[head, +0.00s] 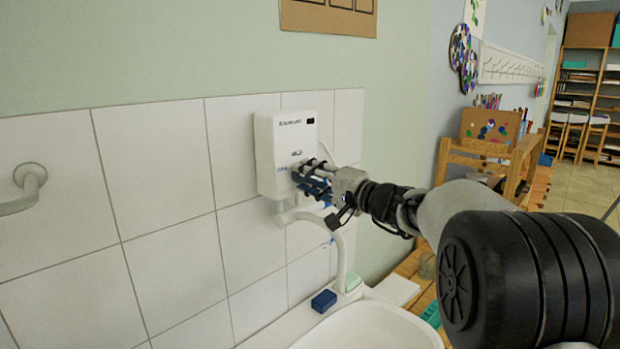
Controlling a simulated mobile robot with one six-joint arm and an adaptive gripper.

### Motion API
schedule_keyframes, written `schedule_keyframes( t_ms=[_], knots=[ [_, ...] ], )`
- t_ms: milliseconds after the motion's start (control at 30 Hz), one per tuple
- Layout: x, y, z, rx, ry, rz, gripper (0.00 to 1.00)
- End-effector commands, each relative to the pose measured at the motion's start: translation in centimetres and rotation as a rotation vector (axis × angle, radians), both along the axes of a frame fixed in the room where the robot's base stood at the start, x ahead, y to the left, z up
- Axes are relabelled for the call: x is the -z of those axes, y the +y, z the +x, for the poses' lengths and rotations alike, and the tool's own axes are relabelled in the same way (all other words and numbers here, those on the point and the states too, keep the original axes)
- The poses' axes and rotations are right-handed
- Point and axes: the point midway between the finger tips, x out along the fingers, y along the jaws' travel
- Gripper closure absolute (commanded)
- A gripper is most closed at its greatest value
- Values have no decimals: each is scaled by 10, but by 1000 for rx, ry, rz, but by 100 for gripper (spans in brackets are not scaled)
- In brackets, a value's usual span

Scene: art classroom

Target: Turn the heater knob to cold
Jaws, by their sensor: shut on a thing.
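The white water heater (276,152) is fixed to the tiled wall above the sink. Its front carries a small dark display and some markings. My gripper (304,174) is at the lower right of the heater's front, reaching in from the right. Its fingers are shut on the heater knob, which they hide. The knob's pointer and setting cannot be seen.
A white pipe and spout (340,255) run down from the heater to the white sink (372,328). A dark blue block (324,300) lies on the sink's rim. A metal rail (30,185) sticks out of the wall at left. Wooden furniture (520,160) stands at right.

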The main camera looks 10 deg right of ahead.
Motion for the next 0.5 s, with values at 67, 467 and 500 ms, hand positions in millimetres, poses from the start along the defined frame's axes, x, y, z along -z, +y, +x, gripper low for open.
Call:
schedule_keyframes(
  t_ms=[67,467,500],
  knots=[
    [0,0,0,0,-3,-3,90],
    [0,0,0,0,-2,-2,57],
    [0,0,0,0,-2,-2,54]
  ],
)
